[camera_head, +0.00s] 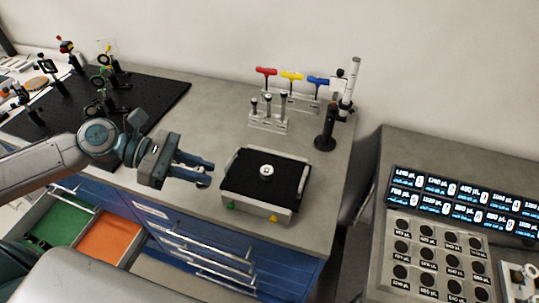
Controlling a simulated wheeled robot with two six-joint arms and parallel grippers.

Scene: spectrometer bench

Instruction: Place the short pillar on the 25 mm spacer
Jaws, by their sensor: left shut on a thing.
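My left gripper (208,174) reaches in from the left over the bench, just left of a black-topped tray. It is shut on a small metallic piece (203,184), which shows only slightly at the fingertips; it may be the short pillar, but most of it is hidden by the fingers. A small round silver-white piece (266,170) sits near the middle of the tray's black top; it may be the 25 mm spacer, but I cannot read its size. The held piece is apart from it. My right gripper is not in view.
The tray (246,203) has raised side handles. Behind it stand a rack of small posts (268,122), red, yellow and blue T-handled drivers (291,76), and a dark post (326,133). A black breadboard (158,97) with optics lies left. Open drawers (108,239) are below.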

